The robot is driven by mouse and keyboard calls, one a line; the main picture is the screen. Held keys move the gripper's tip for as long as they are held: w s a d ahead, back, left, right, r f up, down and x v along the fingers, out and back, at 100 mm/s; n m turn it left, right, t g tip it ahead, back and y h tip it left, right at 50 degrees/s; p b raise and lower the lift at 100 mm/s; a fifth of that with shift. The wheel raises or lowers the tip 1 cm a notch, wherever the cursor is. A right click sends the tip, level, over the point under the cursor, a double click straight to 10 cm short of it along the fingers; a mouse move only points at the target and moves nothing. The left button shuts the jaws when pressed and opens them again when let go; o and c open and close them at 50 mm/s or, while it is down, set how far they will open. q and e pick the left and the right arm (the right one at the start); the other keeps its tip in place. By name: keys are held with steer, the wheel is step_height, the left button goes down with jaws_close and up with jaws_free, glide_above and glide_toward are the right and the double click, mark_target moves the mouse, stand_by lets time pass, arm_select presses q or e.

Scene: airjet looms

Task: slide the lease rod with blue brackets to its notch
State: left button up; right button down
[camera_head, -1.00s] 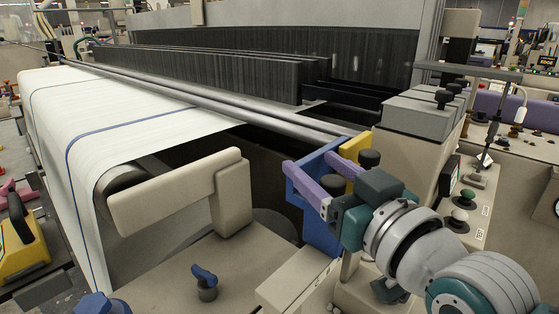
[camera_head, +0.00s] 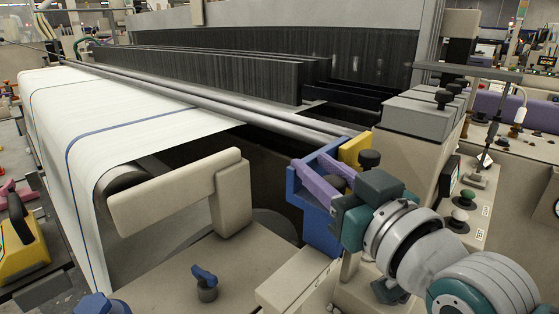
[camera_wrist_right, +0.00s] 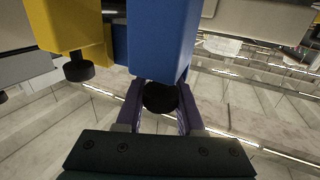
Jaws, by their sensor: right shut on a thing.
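The blue bracket (camera_head: 322,232) stands at the near right end of the loom, where the long grey lease rods (camera_head: 270,122) end. The notch is not discernible. My left gripper is not in view.
A yellow bracket (camera_head: 355,149) stands just behind the blue one. A beige arm (camera_head: 180,190) and white cloth roll (camera_head: 110,120) lie to the left. Grey boxes (camera_head: 420,115) and a control panel (camera_head: 465,200) stand close on the right.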

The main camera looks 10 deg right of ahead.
stand_by(0.7)
steer(key=shift+s+a+r+p, duration=0.1)
steer(key=shift+s+a+p, duration=0.65)
steer(key=shift+a, duration=0.35)
steer(key=c, duration=0.5)
jaws_free()
steer(key=v, duration=1)
